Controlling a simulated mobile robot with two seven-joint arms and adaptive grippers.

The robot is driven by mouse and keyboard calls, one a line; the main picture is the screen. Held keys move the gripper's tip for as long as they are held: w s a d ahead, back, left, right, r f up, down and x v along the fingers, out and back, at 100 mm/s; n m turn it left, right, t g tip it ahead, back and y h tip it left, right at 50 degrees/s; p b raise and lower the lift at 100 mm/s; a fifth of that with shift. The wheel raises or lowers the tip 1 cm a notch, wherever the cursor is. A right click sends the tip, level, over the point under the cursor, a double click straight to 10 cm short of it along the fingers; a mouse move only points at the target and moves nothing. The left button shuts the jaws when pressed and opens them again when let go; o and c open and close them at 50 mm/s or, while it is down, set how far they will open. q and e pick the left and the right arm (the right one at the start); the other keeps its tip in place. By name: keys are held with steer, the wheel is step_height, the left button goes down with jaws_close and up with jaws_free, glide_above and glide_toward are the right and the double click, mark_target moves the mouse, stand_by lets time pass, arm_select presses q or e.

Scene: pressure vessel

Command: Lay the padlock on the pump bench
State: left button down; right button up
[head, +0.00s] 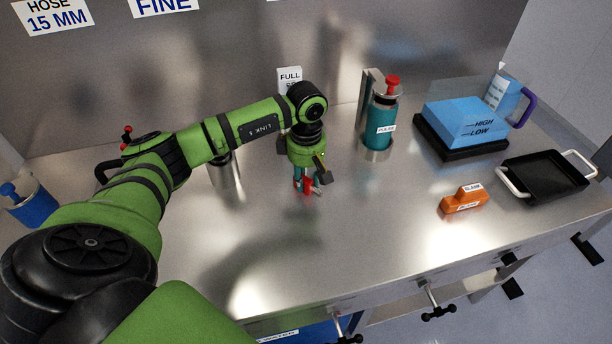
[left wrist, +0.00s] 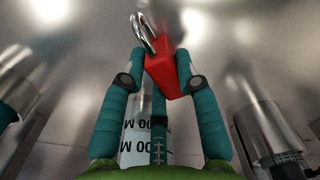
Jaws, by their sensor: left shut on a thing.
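The red padlock (head: 307,187) with a silver shackle is between the fingers of my left gripper (head: 306,181). I cannot tell whether the padlock touches the bench top. My right gripper is not in view.
A teal pulse bottle with red top (head: 385,113) stands in a holder behind right. A metal cylinder (head: 226,175) stands left. The front middle is clear.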

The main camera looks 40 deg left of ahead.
arm_select(q)
steer(key=c, duration=0.9)
jaws_free()
steer(key=shift+f, duration=0.1)
